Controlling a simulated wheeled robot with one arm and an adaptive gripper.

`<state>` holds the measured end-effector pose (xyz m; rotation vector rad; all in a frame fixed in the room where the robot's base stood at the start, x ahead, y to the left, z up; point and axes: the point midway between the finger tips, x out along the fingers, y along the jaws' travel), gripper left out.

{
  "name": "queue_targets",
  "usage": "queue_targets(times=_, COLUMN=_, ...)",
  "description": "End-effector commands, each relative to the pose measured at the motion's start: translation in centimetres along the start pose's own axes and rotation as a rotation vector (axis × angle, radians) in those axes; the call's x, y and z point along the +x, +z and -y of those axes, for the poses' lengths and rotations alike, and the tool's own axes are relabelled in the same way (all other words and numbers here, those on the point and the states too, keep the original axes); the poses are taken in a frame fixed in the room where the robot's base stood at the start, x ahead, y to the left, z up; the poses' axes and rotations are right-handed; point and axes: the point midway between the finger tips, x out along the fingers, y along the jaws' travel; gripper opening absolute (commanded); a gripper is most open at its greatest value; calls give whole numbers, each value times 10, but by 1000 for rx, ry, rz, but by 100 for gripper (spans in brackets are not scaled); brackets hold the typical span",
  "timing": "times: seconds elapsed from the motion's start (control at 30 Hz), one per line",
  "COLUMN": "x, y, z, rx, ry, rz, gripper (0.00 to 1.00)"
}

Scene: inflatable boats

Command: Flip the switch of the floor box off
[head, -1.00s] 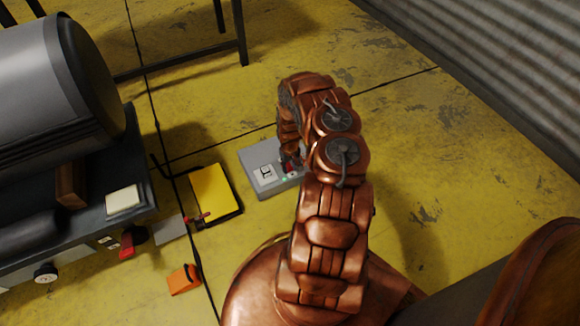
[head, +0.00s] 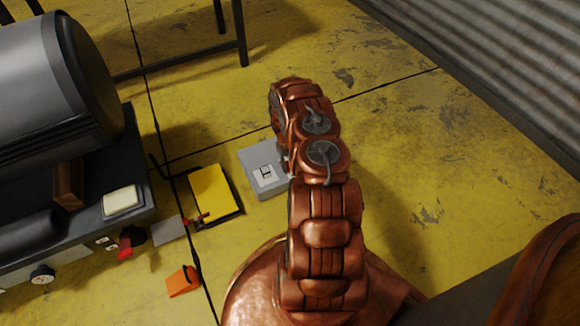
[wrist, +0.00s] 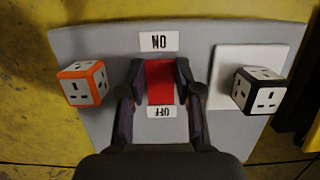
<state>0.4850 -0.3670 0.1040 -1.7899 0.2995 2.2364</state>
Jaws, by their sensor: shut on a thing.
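The grey floor box (head: 262,151) sits on the yellow floor; its panel fills most of the wrist view (wrist: 205,35). A red switch (wrist: 160,70) is in the middle, between the "ON" label (wrist: 158,41) and the "OFF" label (wrist: 161,112), both upside down in this view. My gripper (wrist: 160,84) has a dark finger on each side of the switch and is shut on it. In the head view my copper arm hides the gripper and the switch.
An orange-edged socket cube (wrist: 84,83) and a black-edged one (wrist: 257,91) flank the switch. A yellow-topped item (head: 210,192) and an orange block (head: 183,281) lie left of the box. A dark machine (head: 60,240) stands farther left.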

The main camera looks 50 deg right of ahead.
Motion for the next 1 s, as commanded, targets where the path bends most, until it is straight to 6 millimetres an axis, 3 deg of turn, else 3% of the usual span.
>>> queue_targets(times=0.53, x=-2, y=-1, z=0, rx=1, ry=2, rz=36, gripper=0)
queue_targets(times=0.57, x=-2, y=-1, z=0, rx=1, ry=2, rz=36, gripper=36)
queue_targets(times=0.77, x=-2, y=0, z=-1, rx=2, ry=2, rz=37, gripper=57)
queue_targets(times=1.0, x=-1, y=0, z=-1, rx=3, ry=2, rz=38, gripper=58)
